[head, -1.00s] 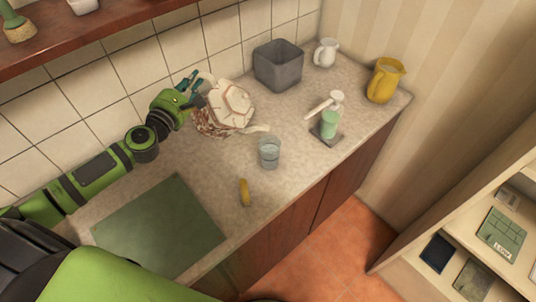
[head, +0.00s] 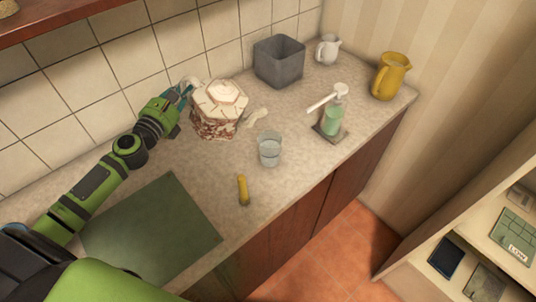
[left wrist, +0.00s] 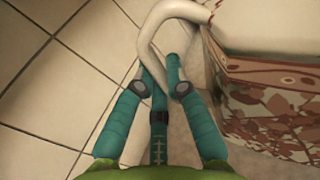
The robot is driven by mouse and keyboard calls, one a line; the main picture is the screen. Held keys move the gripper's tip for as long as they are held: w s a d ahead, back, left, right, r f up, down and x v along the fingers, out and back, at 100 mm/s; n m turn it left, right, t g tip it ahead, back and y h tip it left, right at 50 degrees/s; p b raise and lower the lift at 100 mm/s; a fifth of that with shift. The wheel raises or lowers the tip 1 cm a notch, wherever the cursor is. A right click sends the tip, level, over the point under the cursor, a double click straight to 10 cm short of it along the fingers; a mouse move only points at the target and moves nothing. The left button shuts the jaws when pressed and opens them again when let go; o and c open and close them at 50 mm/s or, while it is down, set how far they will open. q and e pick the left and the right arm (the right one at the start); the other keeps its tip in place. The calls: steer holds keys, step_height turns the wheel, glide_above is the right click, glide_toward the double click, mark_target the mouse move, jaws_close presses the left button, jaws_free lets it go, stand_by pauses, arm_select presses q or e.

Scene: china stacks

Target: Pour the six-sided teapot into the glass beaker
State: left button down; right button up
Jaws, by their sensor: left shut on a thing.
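The six-sided teapot (head: 218,124), cream on top with reddish-brown patterned sides, is upright, on or just above the counter. Its spout (head: 254,122) points right toward the glass beaker (head: 269,149). The beaker stands apart from the spout, with what looks like clear liquid inside. My left gripper (head: 184,92) is at the handle, on the teapot's left side. In the left wrist view its teal fingers (left wrist: 163,72) close on the white handle (left wrist: 150,40), and the patterned teapot side (left wrist: 270,100) fills the right. My right gripper is not in view.
A yellow banana-like object (head: 243,190) and a green mat (head: 150,236) lie in front. A soap dispenser (head: 332,120) stands right of the beaker. A grey bin (head: 279,62), white jug (head: 328,49) and yellow pitcher (head: 390,77) stand farther back. The tiled wall is close behind.

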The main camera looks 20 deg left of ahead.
arm_select(q)
steer(key=shift+a+f+n+b, duration=0.3)
steer(key=shift+a+f+n, duration=0.1)
steer(key=shift+f+n, duration=0.35)
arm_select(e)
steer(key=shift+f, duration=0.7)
arm_select(q)
steer(key=f+n+b, duration=0.1)
steer(key=a+f+n, duration=0.1)
steer(key=f, duration=0.1)
steer(key=shift+a+f+b, duration=0.1)
steer(key=shift+b, duration=0.3)
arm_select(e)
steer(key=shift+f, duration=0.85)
arm_select(q)
steer(key=shift+a, duration=0.1)
steer(key=shift+a+r+p, duration=0.25)
steer(key=shift+a+r, duration=0.25)
steer(key=shift+a, duration=0.3)
steer(key=shift+a+r+p, duration=0.3)
steer(key=shift+a+r, duration=0.25)
steer(key=shift+a, duration=0.3)
steer(key=shift+a+r+p, duration=0.25)
steer(key=shift+a+r, duration=0.25)
steer(key=shift+a, duration=0.3)
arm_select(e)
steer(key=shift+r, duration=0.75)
